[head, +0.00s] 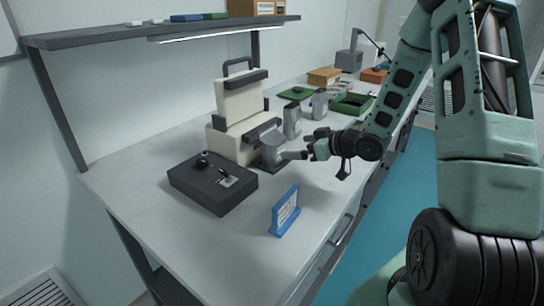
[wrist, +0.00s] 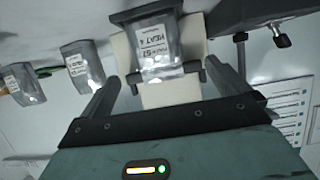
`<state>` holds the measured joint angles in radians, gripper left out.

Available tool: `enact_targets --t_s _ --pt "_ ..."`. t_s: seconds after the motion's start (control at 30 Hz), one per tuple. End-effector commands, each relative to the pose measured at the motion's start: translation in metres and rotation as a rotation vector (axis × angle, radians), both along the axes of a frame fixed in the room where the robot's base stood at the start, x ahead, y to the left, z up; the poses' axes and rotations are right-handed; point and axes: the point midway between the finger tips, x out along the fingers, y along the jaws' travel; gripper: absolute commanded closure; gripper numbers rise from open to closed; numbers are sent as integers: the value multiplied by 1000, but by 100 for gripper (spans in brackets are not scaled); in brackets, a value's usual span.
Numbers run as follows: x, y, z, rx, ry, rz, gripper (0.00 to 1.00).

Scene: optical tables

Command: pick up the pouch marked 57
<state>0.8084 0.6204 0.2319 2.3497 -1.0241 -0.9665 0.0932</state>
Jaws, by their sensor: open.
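The nearest grey pouch (wrist: 172,52) is ahead of my gripper in the wrist view, with a white label turned upside down that seems to read 57 and HEAT 4. In the head view this pouch (head: 272,150) stands upright at the front of a cream machine. My gripper (head: 293,155) is open just to its right, with its fingers pointing at it. In the wrist view the fingers of my gripper (wrist: 160,78) are spread, one toward each side of the pouch's near end. I cannot tell whether they touch it. Nothing is held.
Two similar pouches stand farther back, a middle one (head: 292,121) and a far one (head: 319,103). The cream machine (head: 239,98) rises behind the near pouch. A black control box (head: 205,190) and a blue sign (head: 285,212) stand nearer. The white tabletop (head: 250,245) is bare around the sign.

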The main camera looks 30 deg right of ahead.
Motion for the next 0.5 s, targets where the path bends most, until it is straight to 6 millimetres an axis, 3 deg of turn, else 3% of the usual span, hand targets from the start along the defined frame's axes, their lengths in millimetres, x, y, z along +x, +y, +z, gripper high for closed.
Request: enact_targets --t_s 0.2,0.5 --pt "36 14 -16 1 1 3 0" --pt "58 20 -22 0 0 1 0"
